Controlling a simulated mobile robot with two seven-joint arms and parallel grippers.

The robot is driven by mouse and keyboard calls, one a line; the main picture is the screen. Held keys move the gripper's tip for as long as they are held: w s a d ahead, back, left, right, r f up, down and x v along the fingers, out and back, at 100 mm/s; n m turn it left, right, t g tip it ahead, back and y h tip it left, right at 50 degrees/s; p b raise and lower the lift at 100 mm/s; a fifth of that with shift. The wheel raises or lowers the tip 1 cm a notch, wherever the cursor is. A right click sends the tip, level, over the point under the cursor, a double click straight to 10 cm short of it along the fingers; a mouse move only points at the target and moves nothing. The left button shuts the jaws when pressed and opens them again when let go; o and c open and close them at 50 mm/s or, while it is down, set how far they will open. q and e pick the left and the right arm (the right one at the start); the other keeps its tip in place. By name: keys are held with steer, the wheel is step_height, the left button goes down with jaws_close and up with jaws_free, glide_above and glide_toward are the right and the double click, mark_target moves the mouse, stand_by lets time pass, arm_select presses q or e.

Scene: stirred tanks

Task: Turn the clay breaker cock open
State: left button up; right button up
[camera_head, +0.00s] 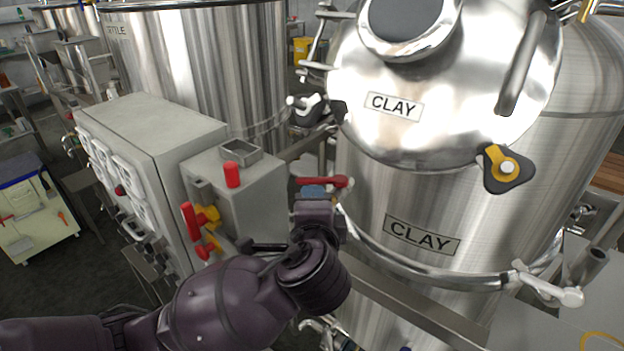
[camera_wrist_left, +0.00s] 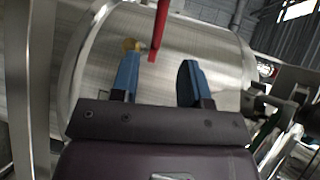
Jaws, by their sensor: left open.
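The clay tank (camera_head: 420,200) is a shiny steel vessel with CLAY labels on its lid and side. A red lever handle (camera_head: 335,182), which looks like the cock's, sits low at the tank's left side. It also shows in the left wrist view as a red bar (camera_wrist_left: 158,30), with a brass part (camera_wrist_left: 131,45) beside it. My left gripper (camera_head: 316,191) is right at the lever, its blue fingers open. In the left wrist view the lever's end lies between and just beyond the fingertips (camera_wrist_left: 160,66); contact cannot be told. My right gripper is out of view.
The kettle tank (camera_head: 215,60) is behind. A steel rail (camera_head: 420,312) runs before the clay tank.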

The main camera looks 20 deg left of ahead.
mark_target(312, 182)
arm_select(q)
steer(key=p+x, duration=0.1)
steer(key=x, duration=0.8)
steer(key=shift+w+a, duration=0.1)
steer(key=shift+c, duration=0.2)
jaws_close()
